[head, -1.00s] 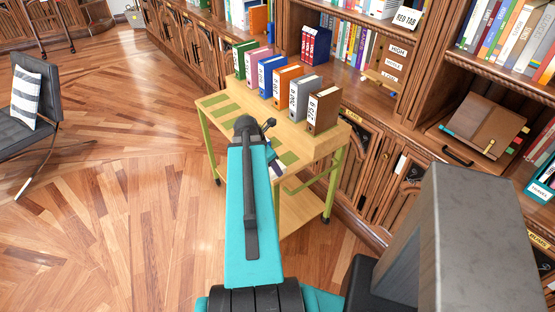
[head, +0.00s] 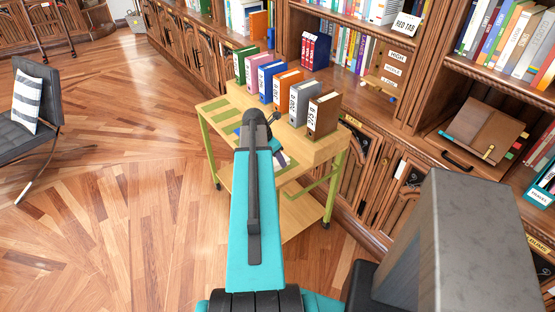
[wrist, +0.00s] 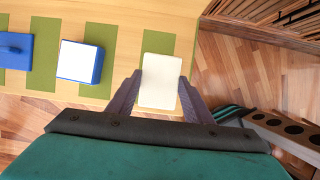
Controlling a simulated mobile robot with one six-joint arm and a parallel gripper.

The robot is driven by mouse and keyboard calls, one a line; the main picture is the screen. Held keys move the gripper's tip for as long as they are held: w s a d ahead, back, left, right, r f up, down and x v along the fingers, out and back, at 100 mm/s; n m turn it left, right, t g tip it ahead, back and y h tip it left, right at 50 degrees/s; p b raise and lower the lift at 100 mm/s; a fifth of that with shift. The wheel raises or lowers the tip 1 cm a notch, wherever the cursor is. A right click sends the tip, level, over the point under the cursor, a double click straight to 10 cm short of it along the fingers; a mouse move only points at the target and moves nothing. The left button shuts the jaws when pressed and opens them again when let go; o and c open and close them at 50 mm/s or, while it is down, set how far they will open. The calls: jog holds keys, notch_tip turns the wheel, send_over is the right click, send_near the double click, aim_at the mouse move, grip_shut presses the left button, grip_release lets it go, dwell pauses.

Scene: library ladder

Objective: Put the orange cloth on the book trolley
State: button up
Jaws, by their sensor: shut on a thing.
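No orange cloth shows in either view. The book trolley (head: 300,213) is light wood with green legs and green strips on its top, which also fills the upper left of the wrist view (wrist: 130,35). My gripper (wrist: 160,95) is shut on a pale cream block-like thing (wrist: 160,78), held between both fingers. In the wrist view it overlaps a green strip near the trolley's edge; I cannot tell whether it touches the top. In the head view my arm hides most of the gripper.
Several binders, one orange (head: 287,88), stand along the trolley's back. Bookshelves rise behind, a chair (head: 38,110) stands at left, and open floor (head: 110,190) lies between.

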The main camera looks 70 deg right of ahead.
jog(key=shift+w+d+f+p, duration=0.1)
jog(key=shift+w+d+p, duration=0.1)
jog(key=shift+d, duration=0.6)
jog(key=shift+w+d+p, duration=0.1)
jog(key=shift+d+p, duration=0.05)
jog(key=shift+d, duration=0.6)
jog(key=shift+f, duration=0.15)
jog(key=shift+f+p, duration=0.7)
jog(key=shift+f, duration=0.95)
jog(key=o, duration=0.9)
jog(key=shift+o, duration=0.2)
jog(key=shift+b+v, duration=1.2)
jog(key=shift+v, duration=4.8)
